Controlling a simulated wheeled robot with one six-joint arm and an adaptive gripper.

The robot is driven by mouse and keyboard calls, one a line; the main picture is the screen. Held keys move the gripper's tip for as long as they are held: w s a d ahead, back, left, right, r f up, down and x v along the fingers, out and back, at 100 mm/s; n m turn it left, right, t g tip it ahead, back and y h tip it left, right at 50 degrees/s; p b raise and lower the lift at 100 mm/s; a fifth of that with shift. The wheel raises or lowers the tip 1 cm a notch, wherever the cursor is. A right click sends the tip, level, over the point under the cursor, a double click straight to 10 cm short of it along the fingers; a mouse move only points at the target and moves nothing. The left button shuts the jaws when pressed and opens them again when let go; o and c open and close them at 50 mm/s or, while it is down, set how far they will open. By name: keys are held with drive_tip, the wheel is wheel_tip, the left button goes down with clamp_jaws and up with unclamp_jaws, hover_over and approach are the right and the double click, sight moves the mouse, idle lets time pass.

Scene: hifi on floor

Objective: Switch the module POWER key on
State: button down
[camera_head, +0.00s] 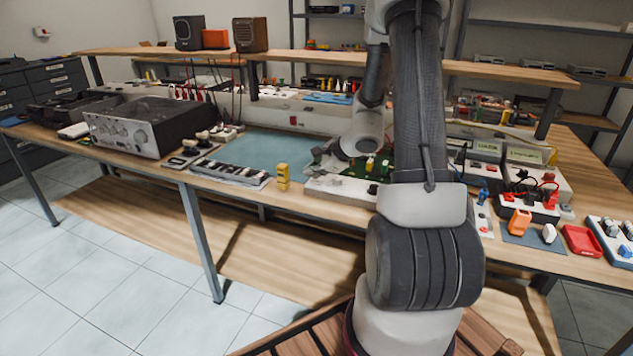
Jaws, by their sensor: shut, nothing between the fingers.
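A white module (340,192) with a green circuit board (382,163) behind its front strip sits at the bench's front edge, mid-picture. A small dark part (373,189) shows on its right front; I cannot tell whether this is the POWER key or which way it is set. My gripper (319,152) points down and left just above the module's left rear, beside the blue-green mat (268,150). It looks shut and empty. Its tips are small and dark, and I cannot tell if they touch anything. My arm hides the module's right side.
A silver-fronted amplifier (122,133) stands on the left. A yellow block stack (283,177) and a key strip (231,174) sit left of the module. The mat is mostly clear.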

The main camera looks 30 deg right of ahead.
sight(314, 182)
drive_tip(key=shift+f, duration=0.1)
idle(0.4)
drive_tip(key=shift+f, duration=0.4)
drive_tip(key=shift+r, duration=0.5)
drive_tip(key=shift+r, duration=0.1)
wheel_tip(314, 182, up, 6)
drive_tip(key=shift+f, duration=0.1)
idle(0.5)
idle(0.4)
